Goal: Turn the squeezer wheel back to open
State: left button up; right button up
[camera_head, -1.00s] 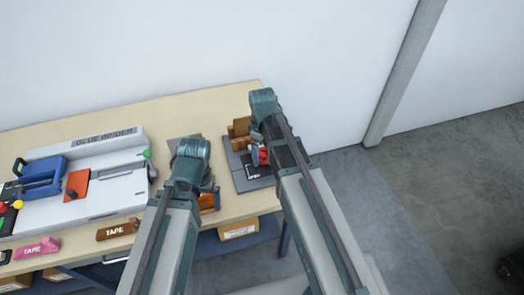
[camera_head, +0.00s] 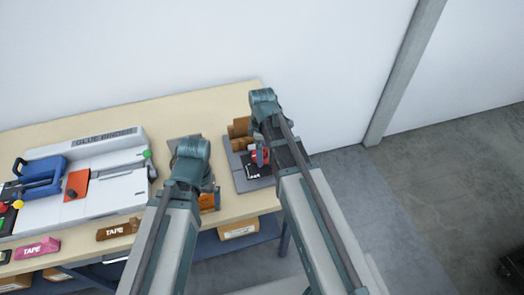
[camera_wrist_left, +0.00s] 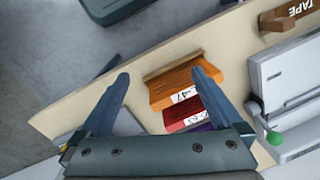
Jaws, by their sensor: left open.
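The squeezer stands at the table's right end in the head view, with a dark grey base (camera_head: 240,178) and brown wooden blocks (camera_head: 239,128). A small red part (camera_head: 261,157), which looks like its wheel, shows beside my right arm. My right arm's wrist (camera_head: 283,150) reaches down over the squeezer and covers part of it. Its fingertips are hidden, so I cannot tell their grip. My left gripper (camera_wrist_left: 160,76) is open and empty in the left wrist view, above the table near an orange block (camera_wrist_left: 181,86) with a label. It shows only partly in the head view (camera_head: 211,188).
A glue binder (camera_head: 105,185) with a blue clamp (camera_head: 40,178) fills the table's left side. Brown (camera_head: 118,229) and pink (camera_head: 37,248) tape boxes lie along the front edge. A red and purple block (camera_wrist_left: 188,115) lies beside the orange one. A wall stands behind.

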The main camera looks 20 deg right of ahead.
jog(key=o, duration=1)
jog(key=shift+r, duration=0.1)
notch_tip(320, 180, up, 14)
jog(key=p, duration=1.4)
jog(key=shift+f, duration=0.25)
notch_tip(320, 180, down, 13)
jog(key=b, duration=1.3)
jog(key=shift+r, duration=0.15)
